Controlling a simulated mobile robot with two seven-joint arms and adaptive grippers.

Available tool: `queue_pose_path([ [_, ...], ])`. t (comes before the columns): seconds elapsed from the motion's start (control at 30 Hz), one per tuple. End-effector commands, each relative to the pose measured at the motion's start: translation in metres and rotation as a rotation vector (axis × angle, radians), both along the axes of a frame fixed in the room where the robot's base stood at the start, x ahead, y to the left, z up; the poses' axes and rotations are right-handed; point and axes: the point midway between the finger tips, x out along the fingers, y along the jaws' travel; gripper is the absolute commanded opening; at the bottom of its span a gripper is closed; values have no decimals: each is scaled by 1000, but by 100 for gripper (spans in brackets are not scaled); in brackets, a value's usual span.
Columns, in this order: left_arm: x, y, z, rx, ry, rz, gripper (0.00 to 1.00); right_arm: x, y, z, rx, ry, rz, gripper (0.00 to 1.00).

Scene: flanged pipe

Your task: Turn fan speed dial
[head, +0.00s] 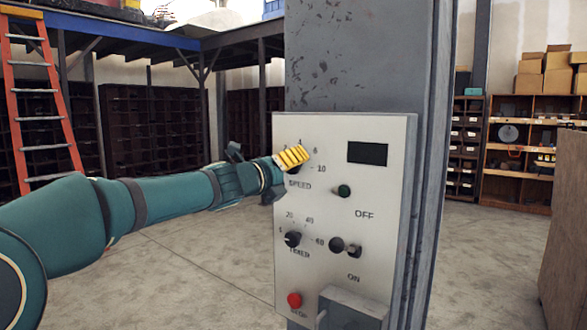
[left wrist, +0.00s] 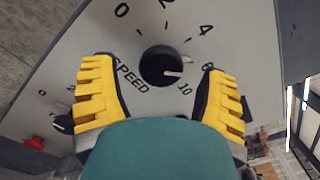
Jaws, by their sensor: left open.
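The control panel (head: 345,280) is a pale plate on a grey column. The fan speed dial (left wrist: 160,66) is a round black knob with a white mark pointing to the right, toward the high numbers, above the word SPEED. In the head view the dial is mostly hidden behind my left gripper (head: 290,158). In the left wrist view the yellow fingers (left wrist: 158,95) are open, one on each side of the dial and apart from it. The dial lies slightly beyond the fingertips, between them. My right gripper is not in view.
Below the speed dial are a timer dial (head: 292,239), a green button (head: 343,191), a black switch (head: 345,247) and a red stop button (head: 294,300). A dark display (head: 367,153) is at the upper right. An orange ladder (head: 40,95) and shelves stand well behind.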

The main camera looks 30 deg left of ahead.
Motion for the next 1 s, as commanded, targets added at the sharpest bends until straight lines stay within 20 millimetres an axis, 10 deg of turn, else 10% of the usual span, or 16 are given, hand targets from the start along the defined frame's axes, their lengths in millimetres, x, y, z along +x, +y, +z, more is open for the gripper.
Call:
queue_pose_path([
  [0.5,-91,8,1,0,-1,1,74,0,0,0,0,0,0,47],
  [1.0,-100,8,0,0,0,0,74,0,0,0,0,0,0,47],
])
